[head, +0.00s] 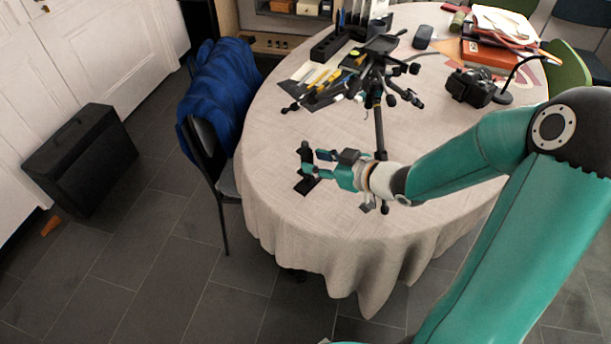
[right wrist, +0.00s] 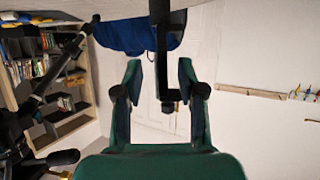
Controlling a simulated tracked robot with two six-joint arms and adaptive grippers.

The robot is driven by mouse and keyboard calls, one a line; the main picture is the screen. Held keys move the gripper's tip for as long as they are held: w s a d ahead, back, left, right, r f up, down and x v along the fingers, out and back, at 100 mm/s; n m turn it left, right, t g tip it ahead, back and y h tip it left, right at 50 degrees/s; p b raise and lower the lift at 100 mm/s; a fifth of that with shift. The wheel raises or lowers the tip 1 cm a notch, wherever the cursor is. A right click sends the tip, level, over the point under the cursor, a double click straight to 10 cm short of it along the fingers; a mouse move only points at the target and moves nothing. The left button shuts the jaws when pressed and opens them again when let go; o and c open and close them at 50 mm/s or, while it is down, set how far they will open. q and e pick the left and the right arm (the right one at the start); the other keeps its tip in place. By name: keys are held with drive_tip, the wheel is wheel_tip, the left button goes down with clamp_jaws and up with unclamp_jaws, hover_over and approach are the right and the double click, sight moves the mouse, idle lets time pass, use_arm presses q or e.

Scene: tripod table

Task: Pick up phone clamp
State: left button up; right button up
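The phone clamp (head: 305,155) is a small black upright piece near the left side of the round table. Its dark base (head: 306,186) rests on the tablecloth. My right gripper (head: 315,163) reaches in from the right and its fingertips are at the clamp. In the right wrist view, the black clamp (right wrist: 161,45) comes down from the top edge between the two fingers of my right gripper (right wrist: 160,70). The fingers are apart, with a gap on the left; the clamp is nearer the right finger. My left gripper is not in view.
A black tripod (head: 379,125) stands on the table (head: 270,215) just behind my right gripper. Pens and tools (head: 320,80) lie behind the clamp. A camera (head: 470,87) and books (head: 490,55) are at the back right. A chair with a blue cloth (head: 222,85) stands at left.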

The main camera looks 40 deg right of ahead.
sight(302, 159)
drive_tip(key=shift+x, duration=3)
drive_tip(key=shift+s+a, duration=0.1)
drive_tip(key=shift+s, duration=0.05)
clamp_jaws()
